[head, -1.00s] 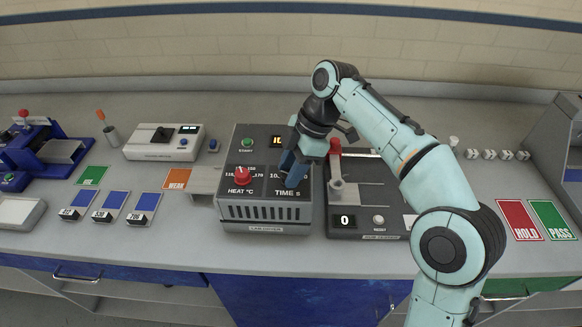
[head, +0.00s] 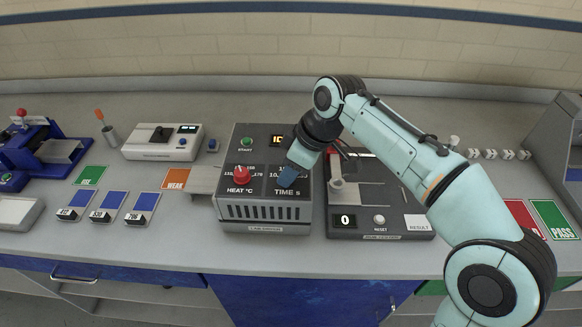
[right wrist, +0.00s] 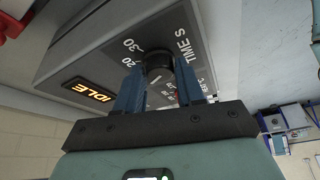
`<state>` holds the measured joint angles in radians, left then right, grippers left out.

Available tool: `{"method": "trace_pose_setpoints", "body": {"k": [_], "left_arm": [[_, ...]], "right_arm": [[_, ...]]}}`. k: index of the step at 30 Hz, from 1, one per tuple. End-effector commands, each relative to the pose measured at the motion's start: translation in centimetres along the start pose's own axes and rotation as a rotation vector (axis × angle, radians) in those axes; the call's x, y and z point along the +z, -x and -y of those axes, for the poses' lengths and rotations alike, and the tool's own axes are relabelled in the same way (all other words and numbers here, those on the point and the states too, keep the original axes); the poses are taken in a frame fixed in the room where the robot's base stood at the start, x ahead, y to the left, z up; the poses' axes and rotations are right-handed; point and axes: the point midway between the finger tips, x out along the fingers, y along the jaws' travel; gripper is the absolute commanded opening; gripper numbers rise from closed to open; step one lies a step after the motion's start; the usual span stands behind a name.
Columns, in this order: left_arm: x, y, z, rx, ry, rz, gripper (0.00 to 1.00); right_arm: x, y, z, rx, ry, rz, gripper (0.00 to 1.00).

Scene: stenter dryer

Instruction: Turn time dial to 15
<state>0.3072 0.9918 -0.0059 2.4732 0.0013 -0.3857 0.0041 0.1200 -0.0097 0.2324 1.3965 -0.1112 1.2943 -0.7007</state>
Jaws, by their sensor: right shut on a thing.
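The dryer box (head: 264,212) stands mid-counter, with a TIME s dial on the right of its front panel. In the right wrist view the time dial (right wrist: 159,64) is a dark round knob with printed numbers around it, 20 and 30 readable; its pointer setting is not clear. My right gripper (head: 287,178) covers the dial in the head view. In the right wrist view its two blue fingers (right wrist: 158,78) are shut on the dial's sides. The display (right wrist: 87,91) reads IDLE. My left gripper is not in view.
The red heat knob (head: 243,173) is just left of my gripper and the green start button (head: 246,142) is above it. A tester with a grey lever (head: 337,184) stands close on the right. Coloured cards and a white device (head: 163,143) lie left.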

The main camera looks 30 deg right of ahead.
Motion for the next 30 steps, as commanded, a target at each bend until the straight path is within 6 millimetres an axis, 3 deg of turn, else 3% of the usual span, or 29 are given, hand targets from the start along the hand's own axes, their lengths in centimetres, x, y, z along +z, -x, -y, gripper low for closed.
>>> {"method": "trace_pose_setpoints", "body": {"k": [21, 22, 24, 30], "left_arm": [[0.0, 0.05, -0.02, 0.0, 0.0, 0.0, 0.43], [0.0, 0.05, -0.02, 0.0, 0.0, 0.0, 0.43], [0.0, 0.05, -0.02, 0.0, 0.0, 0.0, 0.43], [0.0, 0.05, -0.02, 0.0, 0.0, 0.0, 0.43]], "right_arm": [[0.04, -0.07, 0.08, 0.031, -0.077, 0.003, 0.07], [0.04, -0.07, 0.08, 0.031, -0.077, 0.003, 0.44], [0.04, -0.07, 0.08, 0.031, -0.077, 0.003, 0.61], [0.02, -0.04, 0.07, 0.031, -0.076, 0.002, 0.61]]}}
